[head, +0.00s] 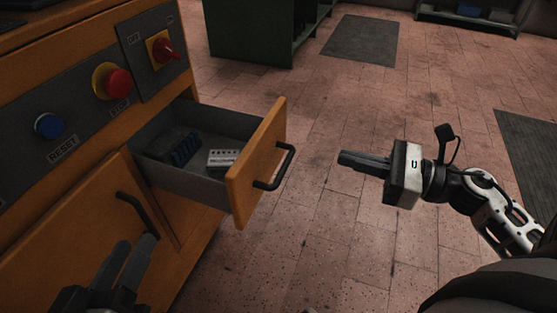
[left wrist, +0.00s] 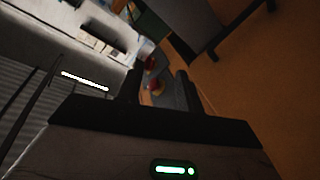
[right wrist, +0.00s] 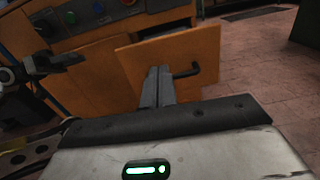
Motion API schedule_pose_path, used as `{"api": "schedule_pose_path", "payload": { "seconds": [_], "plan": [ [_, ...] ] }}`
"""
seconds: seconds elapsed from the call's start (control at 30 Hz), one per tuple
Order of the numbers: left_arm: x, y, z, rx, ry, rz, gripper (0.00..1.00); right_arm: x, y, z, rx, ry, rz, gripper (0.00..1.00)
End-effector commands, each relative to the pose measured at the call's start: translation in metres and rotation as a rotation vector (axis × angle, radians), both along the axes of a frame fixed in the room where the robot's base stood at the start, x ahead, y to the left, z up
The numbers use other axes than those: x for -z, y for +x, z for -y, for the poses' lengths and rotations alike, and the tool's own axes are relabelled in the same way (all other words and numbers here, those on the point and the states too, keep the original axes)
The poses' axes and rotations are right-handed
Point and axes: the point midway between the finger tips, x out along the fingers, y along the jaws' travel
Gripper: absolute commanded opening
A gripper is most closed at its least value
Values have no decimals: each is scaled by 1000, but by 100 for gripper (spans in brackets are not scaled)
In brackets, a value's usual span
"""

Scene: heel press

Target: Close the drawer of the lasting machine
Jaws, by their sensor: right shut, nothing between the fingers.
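The drawer (head: 258,160) of the orange lasting machine (head: 85,195) is pulled out to the right in the head view. Its orange front has a dark handle (head: 275,170), and its grey box holds a dark blue item and a pale box. My right gripper (head: 345,159) is shut and empty, apart from the drawer front and to its right. The right wrist view shows the drawer front (right wrist: 180,52) beyond the fingertips (right wrist: 158,72). My left gripper (head: 135,250) is open and empty, low by the cupboard door. Its parted fingers show in the left wrist view (left wrist: 160,85).
A red button (head: 117,82), a blue reset button (head: 48,125) and a red rotary switch (head: 165,50) sit on the panel above the drawer. A cupboard door with a dark handle (head: 137,211) is below. The tiled floor (head: 320,235) right of the drawer is clear.

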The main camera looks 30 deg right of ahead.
Motion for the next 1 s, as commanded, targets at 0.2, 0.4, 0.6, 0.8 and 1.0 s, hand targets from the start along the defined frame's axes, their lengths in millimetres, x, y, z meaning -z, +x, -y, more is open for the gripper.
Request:
{"api": "schedule_pose_path", "payload": {
  "seconds": [0.2, 0.4, 0.6, 0.8, 1.0],
  "plan": [
    [-1, -1, 1, 4, -22, 6, 36, 1, 15, -15, -15, -29, 16, 0],
    [-5, 2, 1, 3, -34, 33, 36, 0, 47, -43, -15, -26, 18, 0],
    [-9, 5, 0, -3, -21, 73, 36, -1, 78, -70, -11, -25, 17, 0],
    [-11, 5, 0, -4, -21, 77, 36, -1, 97, -86, -9, -21, 12, 0],
    [-10, 5, 0, 0, -21, 69, 36, 1, 103, -92, -8, -21, 11, 0]
  ]
}}
